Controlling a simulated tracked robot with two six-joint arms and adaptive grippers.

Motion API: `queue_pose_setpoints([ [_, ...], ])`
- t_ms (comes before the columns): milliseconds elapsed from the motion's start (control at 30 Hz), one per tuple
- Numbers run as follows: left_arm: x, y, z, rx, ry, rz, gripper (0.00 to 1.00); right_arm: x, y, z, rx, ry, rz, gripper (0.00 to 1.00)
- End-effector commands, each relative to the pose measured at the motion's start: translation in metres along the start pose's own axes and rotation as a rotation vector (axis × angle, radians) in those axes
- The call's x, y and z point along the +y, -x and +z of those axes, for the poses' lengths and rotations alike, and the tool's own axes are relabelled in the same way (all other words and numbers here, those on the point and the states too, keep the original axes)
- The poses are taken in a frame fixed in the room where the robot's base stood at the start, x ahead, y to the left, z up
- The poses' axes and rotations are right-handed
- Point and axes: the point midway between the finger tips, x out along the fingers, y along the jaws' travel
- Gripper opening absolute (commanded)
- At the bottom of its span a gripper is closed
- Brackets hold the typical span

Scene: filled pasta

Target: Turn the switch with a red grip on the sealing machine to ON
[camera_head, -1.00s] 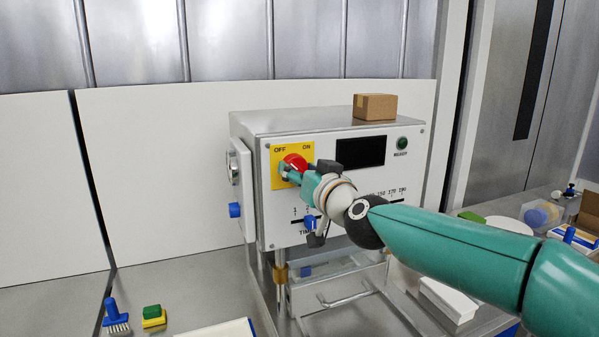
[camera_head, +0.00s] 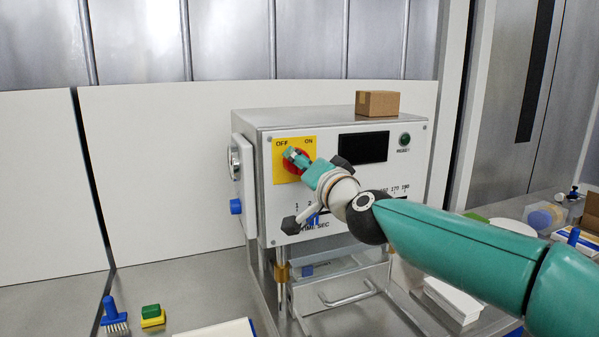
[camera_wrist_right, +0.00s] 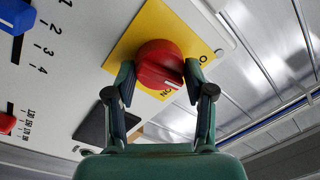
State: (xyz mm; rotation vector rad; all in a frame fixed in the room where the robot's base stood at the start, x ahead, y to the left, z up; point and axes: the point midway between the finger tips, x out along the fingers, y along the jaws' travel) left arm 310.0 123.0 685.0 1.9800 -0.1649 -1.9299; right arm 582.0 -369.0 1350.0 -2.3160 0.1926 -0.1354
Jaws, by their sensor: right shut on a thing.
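The sealing machine (camera_head: 345,215) stands on the bench with its front panel toward me. A yellow plate (camera_head: 279,171) marked OFF on the left and ON on the right carries the switch with the red grip (camera_head: 287,164). My right gripper (camera_head: 296,158) is shut on this red grip, partly covering it. In the right wrist view the red grip (camera_wrist_right: 158,62) sits between my two fingers, in front of the yellow plate (camera_wrist_right: 140,32). My left gripper is not in view.
The panel also has a dark display (camera_head: 363,147) and a READY lamp (camera_head: 404,139). A cardboard box (camera_head: 377,103) sits on top of the machine. A blue brush (camera_head: 114,315) and a green-yellow sponge (camera_head: 152,316) lie at the lower left. Bench left of the machine is mostly clear.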

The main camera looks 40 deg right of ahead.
Motion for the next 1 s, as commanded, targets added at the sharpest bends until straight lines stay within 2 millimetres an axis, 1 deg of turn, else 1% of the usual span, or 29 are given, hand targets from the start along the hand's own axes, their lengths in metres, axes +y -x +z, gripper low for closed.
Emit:
queue_pose_setpoints([
  [100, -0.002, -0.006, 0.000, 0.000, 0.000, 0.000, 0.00, 0.002, 0.000, 0.001, 0.010, -0.112, -0.001, 0.18],
  [700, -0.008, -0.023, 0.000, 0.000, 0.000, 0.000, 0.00, 0.004, 0.000, 0.002, 0.047, -0.671, -0.005, 0.18],
  [1000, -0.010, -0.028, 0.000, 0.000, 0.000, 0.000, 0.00, 0.005, 0.000, 0.002, 0.060, -0.869, -0.006, 0.18],
])
